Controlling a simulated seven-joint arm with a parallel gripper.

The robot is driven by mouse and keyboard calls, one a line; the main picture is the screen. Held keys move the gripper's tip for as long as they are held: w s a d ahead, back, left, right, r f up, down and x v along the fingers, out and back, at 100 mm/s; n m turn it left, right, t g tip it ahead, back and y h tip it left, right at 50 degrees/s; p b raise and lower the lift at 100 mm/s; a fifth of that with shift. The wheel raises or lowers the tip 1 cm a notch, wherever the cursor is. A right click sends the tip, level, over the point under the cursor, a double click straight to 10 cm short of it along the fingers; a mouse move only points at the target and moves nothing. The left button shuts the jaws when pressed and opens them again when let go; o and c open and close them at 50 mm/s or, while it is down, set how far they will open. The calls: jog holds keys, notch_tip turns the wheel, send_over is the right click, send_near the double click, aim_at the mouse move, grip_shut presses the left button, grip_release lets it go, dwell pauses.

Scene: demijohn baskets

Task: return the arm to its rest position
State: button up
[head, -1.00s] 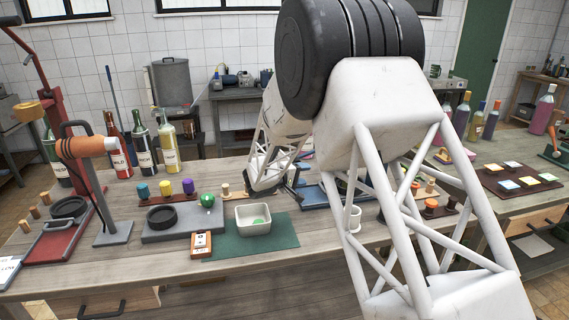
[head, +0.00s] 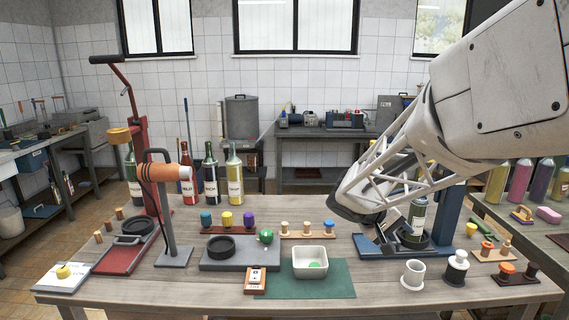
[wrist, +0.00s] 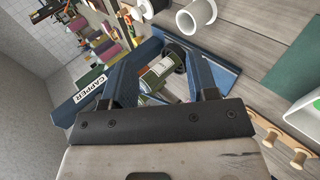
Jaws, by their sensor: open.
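My gripper (head: 388,243) is open and low over the blue capper base at the right of the bench, just left of a dark green bottle (head: 416,220). The bottle stands upright on the capper (head: 447,205). In the wrist view, the two dark fingers of my gripper (wrist: 163,75) are spread apart, and the bottle (wrist: 160,72) with its pale label shows in the gap beyond them. Whether the fingers touch it I cannot tell. The arm reaches in from the upper right and hides part of the capper.
A white tub (head: 310,262) sits on a green mat (head: 338,284). A white cup (head: 413,274) and a black-and-white stopper piece (head: 456,268) stand in front of the capper. A red corker (head: 135,230) and several bottles are at the left.

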jog(key=s+a+y, duration=0.3)
jog(key=s, duration=0.7)
jog(key=s+a+r+t+y, duration=0.1)
jog(key=s+a+y, duration=0.2)
jog(key=s, duration=0.7)
jog(key=s+a+r+m+y, duration=0.1)
jog(key=s+a+y, duration=0.2)
jog(key=s, duration=0.7)
jog(key=shift+a+y, duration=0.3)
jog(key=shift+a, duration=0.1)
jog(key=shift+w+r, duration=0.1)
jog(key=shift+w, duration=0.1)
